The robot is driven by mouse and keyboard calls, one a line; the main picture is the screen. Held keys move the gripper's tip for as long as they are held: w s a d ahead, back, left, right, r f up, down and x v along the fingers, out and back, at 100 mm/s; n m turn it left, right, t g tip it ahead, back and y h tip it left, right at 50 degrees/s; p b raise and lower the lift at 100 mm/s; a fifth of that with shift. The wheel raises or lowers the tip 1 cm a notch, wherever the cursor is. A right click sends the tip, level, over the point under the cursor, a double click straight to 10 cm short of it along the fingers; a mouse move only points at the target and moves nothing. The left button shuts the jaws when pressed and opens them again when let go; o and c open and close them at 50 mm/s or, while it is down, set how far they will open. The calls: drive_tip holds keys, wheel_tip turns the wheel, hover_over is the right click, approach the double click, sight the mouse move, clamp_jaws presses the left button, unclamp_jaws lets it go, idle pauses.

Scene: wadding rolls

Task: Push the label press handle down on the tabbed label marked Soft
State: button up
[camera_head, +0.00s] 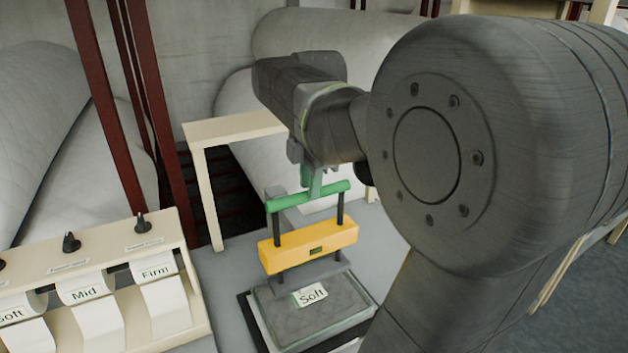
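The label press has a green handle bar (308,197) on two black posts above a yellow press block (308,247). The handle is raised, with the posts showing between it and the block. A white label marked Soft (310,293) lies on the grey padded bed (325,322) in front of and below the block. My gripper (314,184) points down at the middle of the green handle, touching or very close to it. The fingers are small and partly merged with the handle in view, so I cannot tell whether they are open or shut.
A cream dispenser rack (115,262) with label strips marked Soft, Mid and Firm stands at the left. A cream stand (232,127) and dark red posts (110,105) rise behind. Large white wadding rolls (330,35) fill the back. My arm covers the right side.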

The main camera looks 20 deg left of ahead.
sight(310, 236)
drive_tip(key=shift+f+b, duration=2.75)
drive_tip(key=shift+f, duration=2.05)
drive_tip(key=shift+f+b, duration=0.45)
drive_tip(key=shift+f, duration=0.05)
drive_tip(key=shift+s+d+f+b, duration=0.1)
drive_tip(key=shift+s+f+b, duration=0.15)
drive_tip(key=shift+f+b, duration=0.4)
drive_tip(key=shift+f, duration=0.2)
drive_tip(key=r+p, duration=0.2)
drive_tip(key=shift+w+r+p, duration=0.2)
drive_tip(key=shift+p, duration=0.15)
wheel_tip(310, 236, up, 11)
drive_tip(key=p, duration=0.9)
drive_tip(key=shift+r+p, duration=0.2)
drive_tip(key=shift+p, duration=0.15)
drive_tip(key=shift+r, duration=1.15)
